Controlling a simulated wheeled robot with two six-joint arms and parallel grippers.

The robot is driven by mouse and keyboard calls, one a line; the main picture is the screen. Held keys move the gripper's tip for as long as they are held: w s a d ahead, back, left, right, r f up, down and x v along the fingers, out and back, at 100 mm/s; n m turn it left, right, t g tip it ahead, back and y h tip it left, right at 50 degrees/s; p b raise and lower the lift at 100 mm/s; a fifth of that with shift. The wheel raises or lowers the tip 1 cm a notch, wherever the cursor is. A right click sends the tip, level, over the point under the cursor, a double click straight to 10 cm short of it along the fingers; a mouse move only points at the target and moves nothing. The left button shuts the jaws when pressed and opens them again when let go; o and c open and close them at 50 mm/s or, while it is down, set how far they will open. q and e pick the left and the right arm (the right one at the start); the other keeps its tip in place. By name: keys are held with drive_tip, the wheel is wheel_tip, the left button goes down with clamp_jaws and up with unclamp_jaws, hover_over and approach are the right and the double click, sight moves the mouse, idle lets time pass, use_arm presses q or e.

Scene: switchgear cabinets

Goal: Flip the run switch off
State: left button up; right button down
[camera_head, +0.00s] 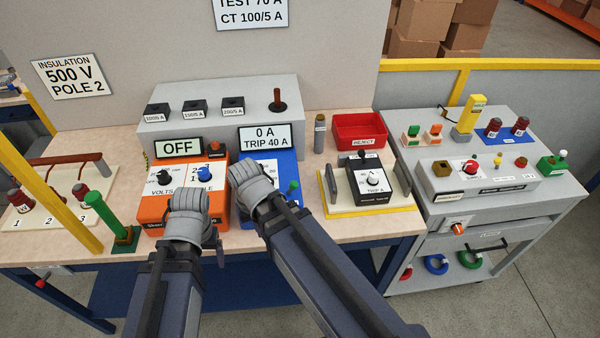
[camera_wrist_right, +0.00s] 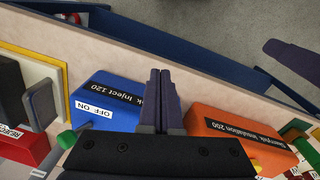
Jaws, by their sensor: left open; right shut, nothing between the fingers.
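The blue inject box (camera_head: 283,168) sits on the bench; its side face shows in the right wrist view (camera_wrist_right: 110,95). A green-tipped lever (camera_head: 293,187) stands at its right side. In the wrist view this lever (camera_wrist_right: 66,140) is near an "OFF ON" label (camera_wrist_right: 95,108); it seems to be the run switch, but its setting is unclear. My right gripper (camera_head: 243,175) is over the left part of the blue box, left of the lever and apart from it. Its fingers (camera_wrist_right: 160,74) are shut and empty. My left gripper (camera_head: 190,196) is open in front of the orange insulation box (camera_head: 153,211), hiding part of it.
A display (camera_head: 265,137) reads "0 A TRIP 40 A"; another (camera_head: 178,147) reads "OFF". A relay unit (camera_head: 370,185) and a red reject tray (camera_head: 358,131) are to the right. A green post (camera_head: 103,215) and a yellow rail (camera_head: 45,190) stand left.

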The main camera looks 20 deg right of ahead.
sight(291, 188)
use_arm(q)
wheel_tip(291, 188, up, 12)
drive_tip(key=p, duration=1)
use_arm(e)
drive_tip(key=w+d+r+m, duration=0.3)
drive_tip(key=d+r+m, duration=0.1)
drive_tip(key=d+m, duration=0.1)
drive_tip(key=w+d+r+m+t, duration=0.1)
drive_tip(key=d+r+m, duration=0.3)
drive_tip(key=d, duration=0.4)
drive_tip(key=w+d+r+m+t+y, duration=0.1)
drive_tip(key=w+d+r+m, duration=0.3)
drive_tip(key=d+m, duration=0.2)
drive_tip(key=shift+w+d+r+m, duration=0.15)
drive_tip(key=shift+w+d+m, duration=0.2)
drive_tip(key=shift+d+m, duration=0.1)
use_arm(q)
drive_tip(key=shift+f, duration=0.1)
